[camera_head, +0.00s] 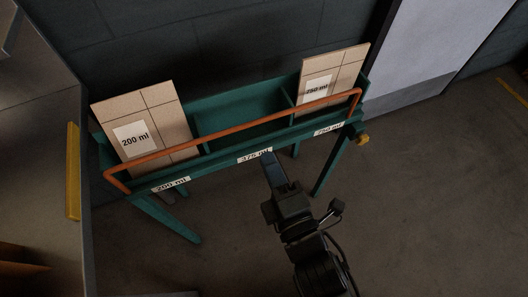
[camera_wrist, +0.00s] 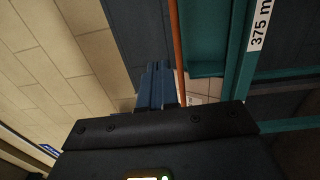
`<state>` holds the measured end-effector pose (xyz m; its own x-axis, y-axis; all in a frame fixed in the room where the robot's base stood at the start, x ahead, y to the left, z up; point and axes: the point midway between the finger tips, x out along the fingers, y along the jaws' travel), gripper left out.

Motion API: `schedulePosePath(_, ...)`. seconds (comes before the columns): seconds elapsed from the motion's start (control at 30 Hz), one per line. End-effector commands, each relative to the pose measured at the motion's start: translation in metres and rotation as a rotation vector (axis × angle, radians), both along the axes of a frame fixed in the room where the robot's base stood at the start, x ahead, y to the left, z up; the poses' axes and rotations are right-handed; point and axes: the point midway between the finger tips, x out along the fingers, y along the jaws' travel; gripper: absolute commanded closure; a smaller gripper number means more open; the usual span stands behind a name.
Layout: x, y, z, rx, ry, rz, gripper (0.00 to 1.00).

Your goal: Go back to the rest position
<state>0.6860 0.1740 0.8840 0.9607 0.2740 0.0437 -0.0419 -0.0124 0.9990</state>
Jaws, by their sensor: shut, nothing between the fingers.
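My gripper (camera_head: 267,157) is shut and empty. In the head view its fingertips show close in front of the rack, just right of the 375 ml label (camera_head: 254,156). In the wrist view my gripper (camera_wrist: 158,70) points up the picture, with its blue-grey fingers together. The label (camera_wrist: 260,25) also shows there at the upper right. Whether the fingers touch the rack cannot be told.
The green rack (camera_head: 235,103) has an orange rail (camera_head: 240,127) along its front. A 200 ml box (camera_head: 147,123) stands in the left bay, and a 750 ml box (camera_head: 334,75) in the right bay. The middle bay looks empty. Open floor (camera_head: 430,200) lies at the right.

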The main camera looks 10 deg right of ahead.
Motion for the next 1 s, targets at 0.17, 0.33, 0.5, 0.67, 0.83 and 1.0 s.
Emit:
schedulePosePath(0.17, -0.028, -0.007, 0.004, 0.001, 0.001, 0.001, 1.00)
schedulePosePath(0.33, -0.042, -0.012, 0.008, 0.001, 0.001, 0.000, 1.00)
schedulePosePath(0.5, -0.046, -0.013, 0.009, 0.001, 0.001, 0.000, 1.00)
schedulePosePath(0.67, -0.046, -0.013, 0.009, 0.002, 0.002, 0.000, 1.00)
schedulePosePath(0.83, -0.064, -0.026, 0.008, 0.103, 0.052, -0.020, 1.00)
schedulePosePath(1.0, -0.116, -0.063, 0.010, 0.426, 0.194, -0.094, 1.00)
